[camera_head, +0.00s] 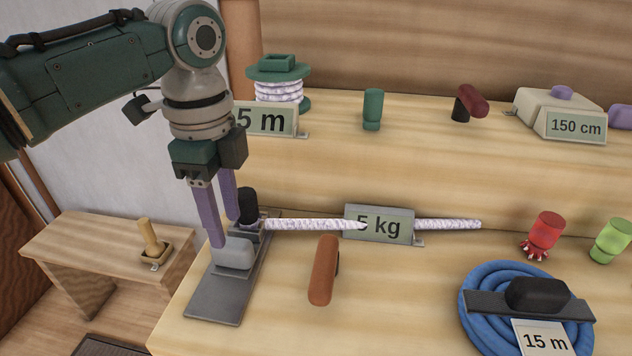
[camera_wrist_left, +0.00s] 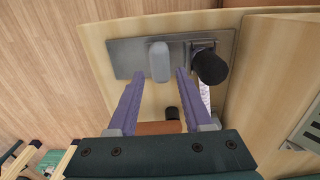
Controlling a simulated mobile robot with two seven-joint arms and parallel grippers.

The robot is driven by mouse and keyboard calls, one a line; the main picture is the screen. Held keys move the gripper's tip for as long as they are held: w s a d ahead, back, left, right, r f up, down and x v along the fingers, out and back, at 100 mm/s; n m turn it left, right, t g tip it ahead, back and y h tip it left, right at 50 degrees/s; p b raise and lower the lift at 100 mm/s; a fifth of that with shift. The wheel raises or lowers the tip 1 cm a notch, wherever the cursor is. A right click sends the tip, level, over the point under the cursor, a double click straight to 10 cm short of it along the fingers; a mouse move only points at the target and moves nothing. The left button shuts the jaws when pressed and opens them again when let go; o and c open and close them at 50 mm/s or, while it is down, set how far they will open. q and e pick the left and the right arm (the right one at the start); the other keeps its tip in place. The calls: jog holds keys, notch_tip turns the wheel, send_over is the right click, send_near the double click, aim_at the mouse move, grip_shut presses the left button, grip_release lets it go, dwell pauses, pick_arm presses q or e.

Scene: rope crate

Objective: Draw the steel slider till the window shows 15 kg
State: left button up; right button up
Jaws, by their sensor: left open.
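A pale grey block (camera_head: 236,254), which looks like the steel slider, stands on a dark metal plate (camera_head: 215,304) at the bench's left end. My left gripper (camera_head: 225,232) points down at it, open. In the left wrist view the slider (camera_wrist_left: 159,62) lies between the lines of the two purple fingers (camera_wrist_left: 158,80), near their tips. I cannot tell whether they touch it. A black knob (camera_head: 248,205) stands at the plate's far end. A white rope (camera_head: 310,225) runs from there to the grey gauge box (camera_head: 407,211), whose window (camera_head: 382,226) reads 5 kg. My right gripper is not in view.
A blue rope coil (camera_head: 478,310) lies at the front right, tagged 15 m. A raised shelf behind holds a green spool (camera_head: 278,72) and a 150 cm box (camera_head: 536,105). A low stool (camera_head: 85,250) stands left.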

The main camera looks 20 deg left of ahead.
aim_at(230, 241)
pick_arm(q)
notch_tip(230, 241, down, 5)
jog(key=shift+f+b, duration=0.2)
jog(key=shift+b, duration=0.45)
grip_shut()
jog(key=shift+r, duration=0.1)
dwell(0.9)
